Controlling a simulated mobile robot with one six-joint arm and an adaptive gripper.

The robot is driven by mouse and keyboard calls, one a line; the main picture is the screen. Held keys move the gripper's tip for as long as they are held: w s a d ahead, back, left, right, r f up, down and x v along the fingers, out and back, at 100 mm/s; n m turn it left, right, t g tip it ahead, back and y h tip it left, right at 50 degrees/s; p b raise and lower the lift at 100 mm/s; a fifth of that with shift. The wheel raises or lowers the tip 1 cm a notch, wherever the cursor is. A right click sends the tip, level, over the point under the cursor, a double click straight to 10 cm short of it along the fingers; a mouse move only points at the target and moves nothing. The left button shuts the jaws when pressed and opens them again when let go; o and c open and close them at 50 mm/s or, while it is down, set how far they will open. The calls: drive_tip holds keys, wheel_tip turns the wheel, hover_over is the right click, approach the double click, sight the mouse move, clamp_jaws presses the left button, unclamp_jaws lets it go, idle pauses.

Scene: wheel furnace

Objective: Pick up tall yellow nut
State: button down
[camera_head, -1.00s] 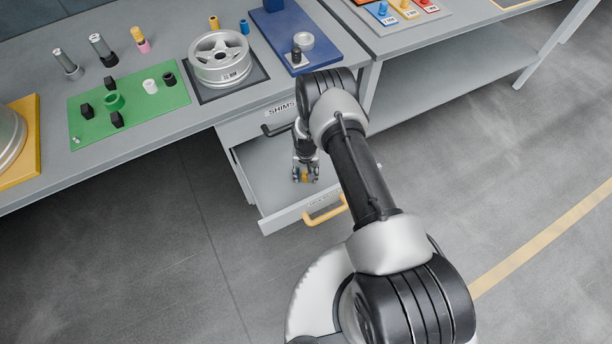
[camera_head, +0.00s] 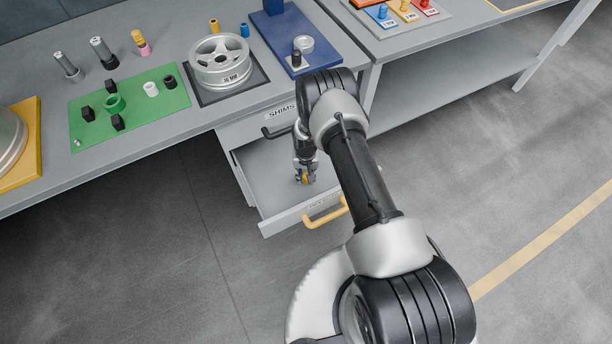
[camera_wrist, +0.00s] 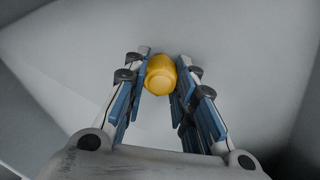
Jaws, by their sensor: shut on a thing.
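The tall yellow nut (camera_wrist: 160,75) is between the two fingertips of my gripper (camera_wrist: 161,80) in the wrist view. The fingers are shut on it from both sides. In the head view, my gripper (camera_head: 304,176) points down inside the open grey drawer (camera_head: 268,197), and a small bit of the yellow nut (camera_head: 305,179) shows at its tips. I cannot tell whether the nut touches the drawer floor.
The drawer's front with its yellow handle (camera_head: 325,212) is close to my gripper. The workbench above holds a wheel rim (camera_head: 221,62), a green mat (camera_head: 150,108) with several small parts, and a blue board (camera_head: 291,35).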

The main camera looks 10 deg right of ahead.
sight(306, 174)
wheel_tip(306, 174, up, 19)
drive_tip(key=p, duration=0.5)
drive_tip(key=shift+r+p, duration=0.15)
drive_tip(key=shift+p, duration=0.2)
